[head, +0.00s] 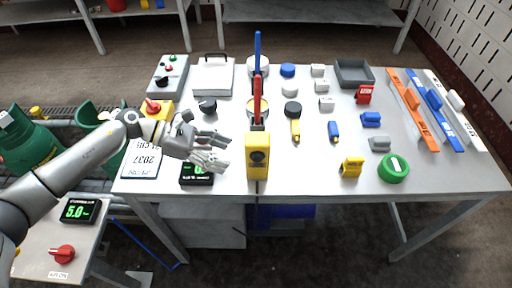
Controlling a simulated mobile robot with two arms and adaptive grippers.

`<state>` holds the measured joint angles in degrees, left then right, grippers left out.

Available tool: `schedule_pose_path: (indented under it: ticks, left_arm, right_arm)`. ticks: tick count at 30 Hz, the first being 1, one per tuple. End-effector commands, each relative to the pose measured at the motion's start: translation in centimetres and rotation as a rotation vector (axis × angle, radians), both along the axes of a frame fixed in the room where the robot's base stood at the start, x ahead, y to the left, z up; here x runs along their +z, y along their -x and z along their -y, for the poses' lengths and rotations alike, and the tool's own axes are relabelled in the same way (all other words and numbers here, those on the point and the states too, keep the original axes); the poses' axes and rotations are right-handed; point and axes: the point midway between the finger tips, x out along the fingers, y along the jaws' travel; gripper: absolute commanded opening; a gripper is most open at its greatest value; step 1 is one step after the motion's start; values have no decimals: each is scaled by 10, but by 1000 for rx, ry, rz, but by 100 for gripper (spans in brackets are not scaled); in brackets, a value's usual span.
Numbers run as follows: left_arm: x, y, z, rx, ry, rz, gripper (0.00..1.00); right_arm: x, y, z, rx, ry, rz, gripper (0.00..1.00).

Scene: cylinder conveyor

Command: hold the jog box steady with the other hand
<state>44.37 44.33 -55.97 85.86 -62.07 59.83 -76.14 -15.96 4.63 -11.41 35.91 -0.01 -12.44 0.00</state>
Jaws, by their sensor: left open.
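No box carries a readable jog label, so I cannot tell for sure which is the jog box. A grey box with a black knob and small red and green buttons (168,75) sits at the table's back left. A yellow box with a red knob (155,108) is partly hidden behind my left arm. A yellow upright box with a dark round dial (258,160) stands at the front middle. My left gripper (225,152) is open and empty, just left of this upright box and apart from it, above a black display (197,174). My right gripper is out of view.
The table (310,180) holds blue, white and black caps in the middle. Orange, blue and white bars (413,108) lie at the right. A green round piece (393,168) is at the front right. A side stand with a display (79,210) and red knob is at the lower left.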

Motion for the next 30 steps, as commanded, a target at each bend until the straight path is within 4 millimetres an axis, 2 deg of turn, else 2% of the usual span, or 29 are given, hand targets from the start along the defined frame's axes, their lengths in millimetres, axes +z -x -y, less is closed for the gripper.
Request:
schedule_pose_path:
  ticks: [7, 11, 14, 15, 21, 30]
  left_arm:
    - [-12, 0, 24, -2, 2, -1, 59]
    - [-22, 0, 42, -2, 2, -1, 59]
    - [-29, 1, 55, -1, 2, -2, 59]
    - [-36, 1, 60, -2, 2, -1, 59]
    - [-44, 0, 78, -1, 2, 0, 59]
    - [-46, 0, 86, 1, 1, 0, 59]
  right_arm:
    - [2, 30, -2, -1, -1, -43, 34]
    - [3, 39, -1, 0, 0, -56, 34]
    - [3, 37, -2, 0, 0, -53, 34]
    - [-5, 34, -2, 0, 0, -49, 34]
    - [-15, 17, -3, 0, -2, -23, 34]
    - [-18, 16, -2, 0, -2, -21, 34]
